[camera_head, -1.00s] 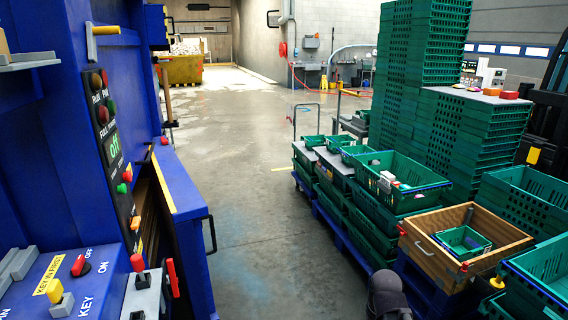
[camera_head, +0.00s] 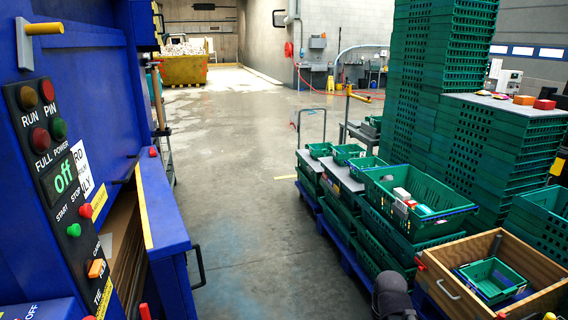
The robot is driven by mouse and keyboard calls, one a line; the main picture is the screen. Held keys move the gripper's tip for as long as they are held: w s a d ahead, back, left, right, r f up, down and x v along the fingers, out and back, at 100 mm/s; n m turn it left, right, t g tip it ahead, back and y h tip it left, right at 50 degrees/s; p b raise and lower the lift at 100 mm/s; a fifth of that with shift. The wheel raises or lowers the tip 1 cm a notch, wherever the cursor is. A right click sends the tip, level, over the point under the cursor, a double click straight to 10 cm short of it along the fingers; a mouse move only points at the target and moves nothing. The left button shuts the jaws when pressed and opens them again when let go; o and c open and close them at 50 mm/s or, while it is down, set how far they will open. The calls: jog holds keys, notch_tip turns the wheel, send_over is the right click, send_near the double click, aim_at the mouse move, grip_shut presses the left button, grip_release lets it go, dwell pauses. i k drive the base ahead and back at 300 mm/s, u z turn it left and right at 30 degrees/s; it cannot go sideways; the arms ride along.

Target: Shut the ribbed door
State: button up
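The blue machine (camera_head: 95,70) fills the left side. Low on it, a blue door (camera_head: 168,215) with a yellow-striped top edge and a dark handle (camera_head: 197,267) stands out from the machine's body. I take it for the ribbed door, but its ribs do not show clearly. Brown cardboard (camera_head: 124,235) shows in the gap behind it. The door's lower part is cut off by the frame. My gripper is not in view. A dark rounded part at the bottom, probably a link of my arm, shows at the lower right.
A control panel (camera_head: 62,185) with buttons and an "off" display is close on the left. Stacked green crates (camera_head: 440,60) and a wooden box (camera_head: 430,285) line the right. The grey floor (camera_head: 250,200) between is clear. A yellow skip (camera_head: 180,70) stands far back.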

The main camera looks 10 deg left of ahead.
aim_at(166, 235)
jog(key=i, duration=1.9)
jog(key=u, duration=4.8)
jog(key=i, duration=0.1)
jog(key=z, duration=3)
jog(key=i, duration=0.4)
jog(key=z, duration=0.05)
